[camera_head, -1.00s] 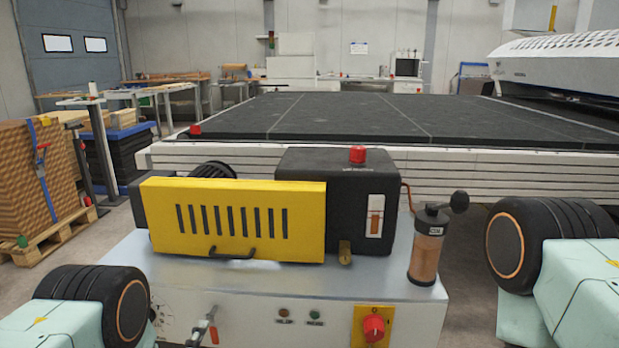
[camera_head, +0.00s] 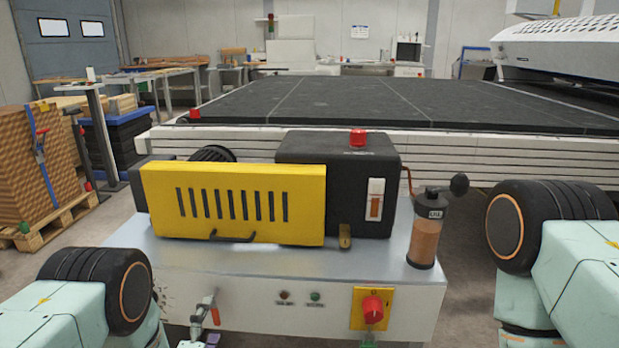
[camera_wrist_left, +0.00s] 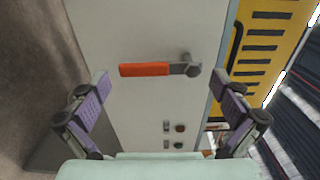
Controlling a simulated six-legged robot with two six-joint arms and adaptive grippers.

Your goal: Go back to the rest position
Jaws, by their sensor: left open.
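My left gripper (camera_head: 199,342) just shows at the bottom edge of the head view, in front of the white machine cabinet (camera_head: 255,310). In the left wrist view my left gripper (camera_wrist_left: 162,85) is open, with purple pads wide apart and nothing between them. A lever valve with a red handle (camera_wrist_left: 145,70) sits on the cabinet front beyond the fingertips, apart from them. The same red lever (camera_head: 214,314) shows in the head view, close above the gripper. My right arm shows at the right, but its gripper is out of view.
The cabinet carries a yellow slotted guard (camera_head: 235,205), a black box with a red button (camera_head: 357,138), and a cylinder with brown contents (camera_head: 425,240). A red knob (camera_head: 372,306) is on its front. Behind is a wide black-topped table (camera_head: 330,103). A pallet stack (camera_head: 30,165) stands left.

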